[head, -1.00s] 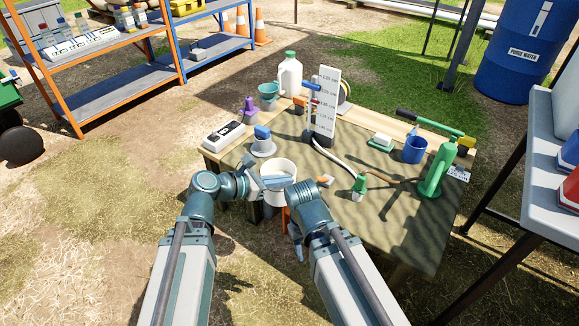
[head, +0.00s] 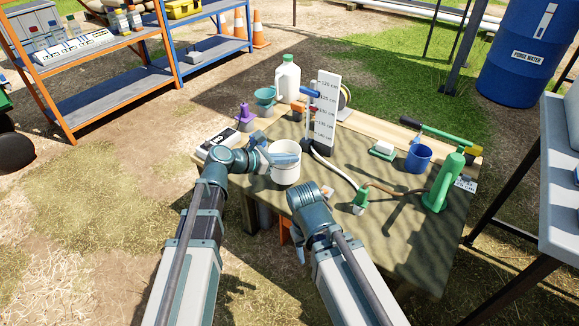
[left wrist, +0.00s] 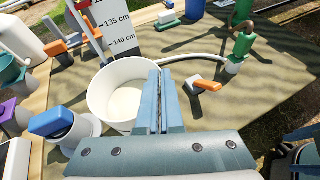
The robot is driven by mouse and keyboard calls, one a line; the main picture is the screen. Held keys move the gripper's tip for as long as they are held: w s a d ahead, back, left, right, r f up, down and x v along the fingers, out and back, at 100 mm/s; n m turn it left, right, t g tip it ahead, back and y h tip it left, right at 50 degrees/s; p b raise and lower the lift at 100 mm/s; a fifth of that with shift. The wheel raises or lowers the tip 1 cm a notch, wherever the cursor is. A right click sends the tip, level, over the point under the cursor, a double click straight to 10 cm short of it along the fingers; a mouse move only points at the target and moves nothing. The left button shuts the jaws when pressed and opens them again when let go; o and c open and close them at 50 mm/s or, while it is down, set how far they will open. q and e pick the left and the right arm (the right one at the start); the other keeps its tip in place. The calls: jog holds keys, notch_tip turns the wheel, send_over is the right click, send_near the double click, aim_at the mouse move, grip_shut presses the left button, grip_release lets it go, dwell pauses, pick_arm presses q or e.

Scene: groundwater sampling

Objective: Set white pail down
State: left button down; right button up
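The white pail (head: 285,168) is upright over the table's (head: 330,215) left-middle part. In the left wrist view the pail (left wrist: 108,95) has its open top toward the camera. My left gripper (head: 268,157) is at the pail's left rim in the head view. In the left wrist view its fingers (left wrist: 166,100) are close together at the rim and look shut on it. I cannot tell whether the pail's bottom touches the table. My right gripper (head: 297,252) hangs low by the table's front edge, mostly hidden by its wrist; its opening does not show.
A blue-topped grey pot (left wrist: 62,128) stands close beside the pail. A graduated board (head: 326,110) and white jug (head: 287,78) stand behind. A hose with a green fitting (head: 360,200), orange-handled piece (left wrist: 206,86), blue cup (head: 418,158) and green pump (head: 442,180) lie rightward.

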aim_at(287, 167)
pick_arm(q)
notch_tip(287, 167, down, 4)
jog(key=b, duration=0.3)
jog(key=shift+r, duration=0.35)
jog(key=c, duration=1.5)
grip_release()
jog(key=shift+f, duration=0.2)
jog(key=o, duration=0.4)
